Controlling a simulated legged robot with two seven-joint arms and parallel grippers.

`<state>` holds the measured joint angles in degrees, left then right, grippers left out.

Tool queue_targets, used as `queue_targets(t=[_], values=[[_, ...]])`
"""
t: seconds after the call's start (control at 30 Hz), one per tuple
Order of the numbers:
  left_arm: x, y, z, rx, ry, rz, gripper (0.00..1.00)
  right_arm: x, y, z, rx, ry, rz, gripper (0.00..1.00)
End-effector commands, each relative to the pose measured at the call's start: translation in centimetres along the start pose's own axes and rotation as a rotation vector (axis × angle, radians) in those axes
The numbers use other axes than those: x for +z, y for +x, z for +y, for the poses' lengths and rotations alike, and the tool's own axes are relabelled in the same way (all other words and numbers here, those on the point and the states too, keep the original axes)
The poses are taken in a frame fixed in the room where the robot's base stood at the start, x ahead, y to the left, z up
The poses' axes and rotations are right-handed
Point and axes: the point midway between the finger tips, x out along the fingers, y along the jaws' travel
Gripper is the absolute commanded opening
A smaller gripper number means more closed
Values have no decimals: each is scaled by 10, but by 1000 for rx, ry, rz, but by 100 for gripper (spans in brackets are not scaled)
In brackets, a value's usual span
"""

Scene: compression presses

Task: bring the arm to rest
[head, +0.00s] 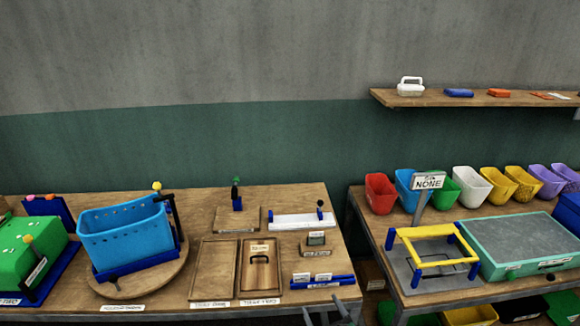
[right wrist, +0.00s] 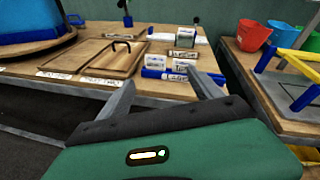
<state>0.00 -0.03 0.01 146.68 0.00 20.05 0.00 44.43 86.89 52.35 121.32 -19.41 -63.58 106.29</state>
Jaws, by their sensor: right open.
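My right gripper (head: 323,311) shows at the bottom edge of the head view, in front of the left table's front right corner. In the right wrist view its two grey fingers (right wrist: 160,76) are spread apart with nothing between them. They point toward the table's front edge, where a blue bar (right wrist: 168,75) and small white labelled blocks (right wrist: 158,63) are seen beyond the fingertips. My left gripper is in neither view.
The left table (head: 200,265) holds a blue perforated basket (head: 125,235) on a round board, wooden trays (head: 213,265) and a green box (head: 30,250). The right table holds a yellow frame (head: 435,255), a teal-edged press (head: 520,245) and coloured bins (head: 472,185). A gap separates the tables.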

Motion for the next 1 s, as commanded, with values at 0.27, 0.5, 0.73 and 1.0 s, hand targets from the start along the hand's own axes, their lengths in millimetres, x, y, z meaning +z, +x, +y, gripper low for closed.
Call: queue_targets(t=[0.27, 0.5, 0.73, 1.0], values=[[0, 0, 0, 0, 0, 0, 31, -22, -26, 50, 284, -520, 82, 75], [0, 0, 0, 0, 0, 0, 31, -57, -81, 57, 642, -1208, 167, 75], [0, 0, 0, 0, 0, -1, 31, -46, -182, -13, 1121, -1991, 232, 75], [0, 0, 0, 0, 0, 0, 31, -1, -272, -41, 1447, -2310, 87, 75]])
